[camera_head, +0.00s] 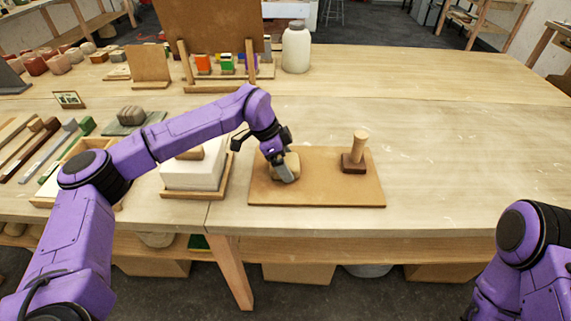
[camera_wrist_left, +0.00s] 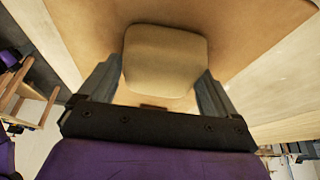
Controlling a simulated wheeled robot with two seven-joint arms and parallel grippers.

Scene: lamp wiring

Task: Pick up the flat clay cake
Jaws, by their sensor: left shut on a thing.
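The flat clay cake (camera_head: 291,161) is a tan, rounded block at the left part of a brown board (camera_head: 330,194) on the workbench. My left gripper (camera_head: 280,172) reaches down onto it from the left and partly hides it. In the left wrist view the cake (camera_wrist_left: 165,60) sits between the two dark fingers of my left gripper (camera_wrist_left: 160,90), which are shut on its sides. I cannot tell whether the cake is clear of the board. My right gripper is out of view; only part of my right arm shows at the lower right.
A wooden stamp with an upright handle (camera_head: 356,152) stands on the board's right part. A white block on a wooden tray (camera_head: 195,174) is close at the left. A white jar (camera_head: 296,48) and an upright board (camera_head: 208,25) stand behind. The bench's right side is clear.

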